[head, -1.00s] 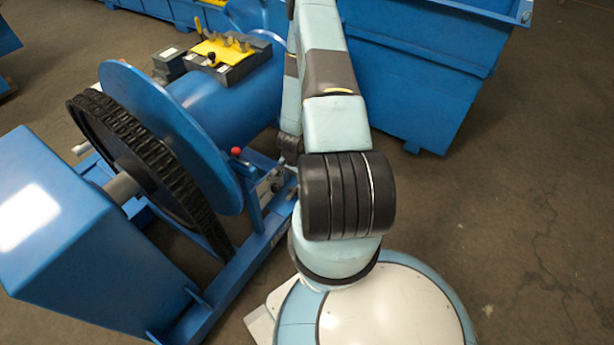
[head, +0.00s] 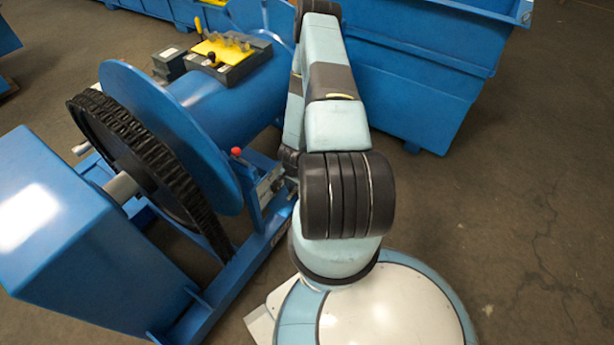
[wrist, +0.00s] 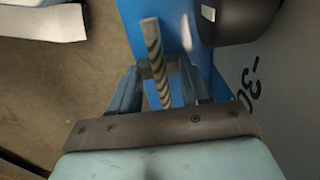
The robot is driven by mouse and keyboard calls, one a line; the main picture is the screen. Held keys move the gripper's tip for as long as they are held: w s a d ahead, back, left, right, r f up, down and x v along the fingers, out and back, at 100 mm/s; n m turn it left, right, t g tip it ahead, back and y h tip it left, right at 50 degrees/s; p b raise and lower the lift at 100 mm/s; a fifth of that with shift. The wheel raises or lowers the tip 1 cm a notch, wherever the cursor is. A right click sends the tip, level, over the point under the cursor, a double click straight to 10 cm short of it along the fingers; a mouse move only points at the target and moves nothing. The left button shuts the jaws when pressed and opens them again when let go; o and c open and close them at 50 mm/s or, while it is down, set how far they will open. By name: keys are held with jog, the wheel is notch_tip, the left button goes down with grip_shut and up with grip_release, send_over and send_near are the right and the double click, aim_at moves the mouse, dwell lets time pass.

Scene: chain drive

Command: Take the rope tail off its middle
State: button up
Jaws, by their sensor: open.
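The rope tail (wrist: 154,62), a grey twisted strand, shows in the wrist view. It runs from a pale end at the top down between the fingers of my gripper (wrist: 156,80). The fingers are apart on either side of the rope, and I cannot tell whether either touches it. The rope's lower part is hidden behind the gripper's dark bracket. In the head view neither the rope tail nor my gripper shows.
A blue winch with a big drum flange (head: 165,120) and a black chain wheel (head: 140,165) stands left of my arm. A control box (head: 225,55) sits at the back. A blue bin (head: 420,70) stands behind right. The floor at right is clear.

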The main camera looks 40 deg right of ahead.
jog(key=shift+c, duration=0.2)
grip_shut()
dwell(0.5)
